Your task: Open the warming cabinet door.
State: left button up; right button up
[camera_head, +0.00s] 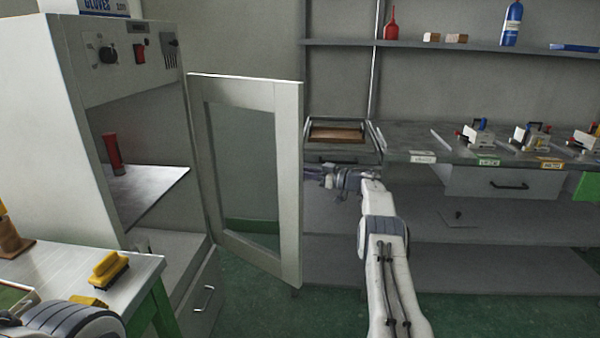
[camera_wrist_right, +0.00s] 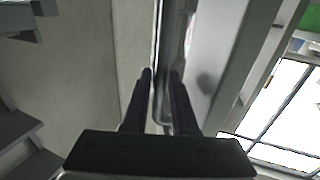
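The warming cabinet (camera_head: 60,130) stands at the left in the head view. Its glass-paned door (camera_head: 290,190) is swung wide open to the right, and the interior shows. My right arm reaches in from the bottom, and its gripper (camera_head: 322,174) is at the door's free edge, partly hidden behind it. In the right wrist view, the fingers (camera_wrist_right: 160,85) are close together on either side of a pale upright handle bar (camera_wrist_right: 168,35) on the door. Only a part of my left arm shows at the lower left corner; its gripper is out of view.
A red bottle (camera_head: 112,152) stands on a shelf in the cabinet. A side table (camera_head: 130,280) with a yellow brush (camera_head: 108,268) is in front of it. A workbench (camera_head: 400,140) with several clamp-like fixtures runs along the right, below a wall shelf (camera_head: 470,48). Green floor is clear below the door.

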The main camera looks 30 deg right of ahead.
dwell(0.3)
jog(key=v, duration=1)
jog(key=shift+s, duration=0.15)
